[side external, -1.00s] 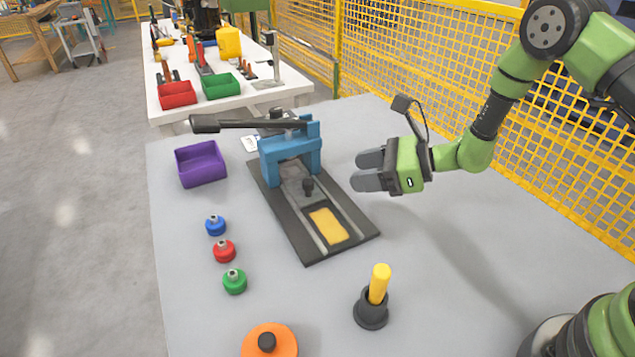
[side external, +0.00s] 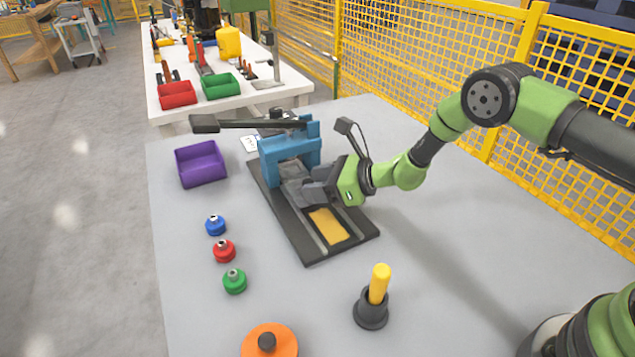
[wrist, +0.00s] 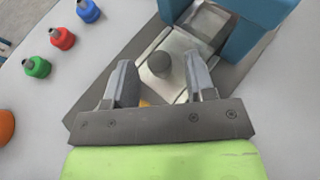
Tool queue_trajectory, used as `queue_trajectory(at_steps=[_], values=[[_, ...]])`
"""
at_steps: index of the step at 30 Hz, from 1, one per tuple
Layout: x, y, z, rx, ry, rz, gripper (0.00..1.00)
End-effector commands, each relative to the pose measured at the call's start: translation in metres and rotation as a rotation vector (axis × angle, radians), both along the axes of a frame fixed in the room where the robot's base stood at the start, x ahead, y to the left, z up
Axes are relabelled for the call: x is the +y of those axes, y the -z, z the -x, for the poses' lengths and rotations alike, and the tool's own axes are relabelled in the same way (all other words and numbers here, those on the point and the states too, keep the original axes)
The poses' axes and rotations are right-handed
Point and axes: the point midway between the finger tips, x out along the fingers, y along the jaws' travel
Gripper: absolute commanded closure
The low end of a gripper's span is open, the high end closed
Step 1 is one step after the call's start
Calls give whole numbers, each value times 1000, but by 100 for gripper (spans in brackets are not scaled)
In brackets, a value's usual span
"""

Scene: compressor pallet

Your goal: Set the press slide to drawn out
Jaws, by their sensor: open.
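The press has a blue frame (side external: 283,160) on a dark base plate (side external: 310,250) with two light rails. The slide (wrist: 177,47) is a grey plate between the rails with a dark round knob (wrist: 159,64). It sits at the blue frame, partly under it. A yellow pad (side external: 328,226) lies in the front part of the base. My gripper (side external: 312,188) is low over the slide, just in front of the frame. In the wrist view my gripper (wrist: 160,80) is open, with one finger on each side of the knob and gaps visible. In the side view the fingers hide the knob.
The press lever (side external: 250,124) reaches left above the frame. A purple bin (side external: 201,164) stands left. Blue (side external: 215,225), red (side external: 224,251) and green (side external: 235,281) knobbed pieces stand left of the base. A yellow-handled tool (side external: 379,285) stands in a black holder in front. The table's right side is clear.

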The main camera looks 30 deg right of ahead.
Motion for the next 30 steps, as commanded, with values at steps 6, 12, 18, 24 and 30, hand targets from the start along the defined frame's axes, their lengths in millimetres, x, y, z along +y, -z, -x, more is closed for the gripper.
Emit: queue_trajectory(at_steps=[6, 12, 18, 24, 30], values=[[1, 0, -1, 0, 0, 0, 50], [1, 0, -1, 0, 0, 0, 80], [1, 0, -1, 0, 0, 0, 100], [1, 0, 11, 3, -3, -3, 100], [2, 1, 42, 7, -3, -4, 100]])
